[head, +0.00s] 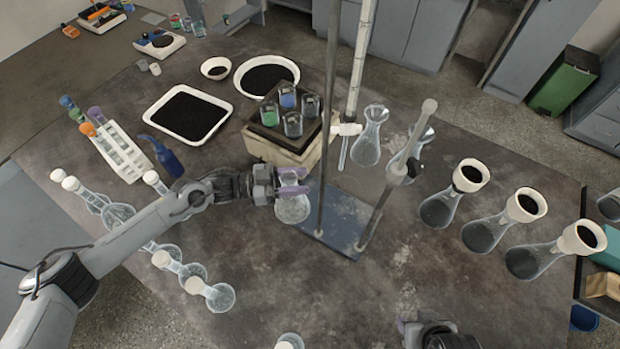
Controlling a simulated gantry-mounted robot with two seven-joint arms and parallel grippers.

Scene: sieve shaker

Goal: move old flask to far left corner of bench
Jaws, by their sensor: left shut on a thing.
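My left gripper (280,184) reaches in from the left and is shut on a clear glass flask (292,209). The flask is roughly upright, between the white block with beakers and the stand's blue base; I cannot tell whether its bottom touches the bench. My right gripper (408,326) is partly in view at the bottom edge, and its jaw gap cannot be made out. The dark grey bench (340,290) spans most of the view. No label marks which flask is the old one.
A stand with a blue base (335,222) and tall rods is right of the held flask. The white block (262,147) carries beakers. Several round flasks (218,296) line the left; funnel-topped flasks (485,233) stand right. A black-filled tray (188,114) lies behind.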

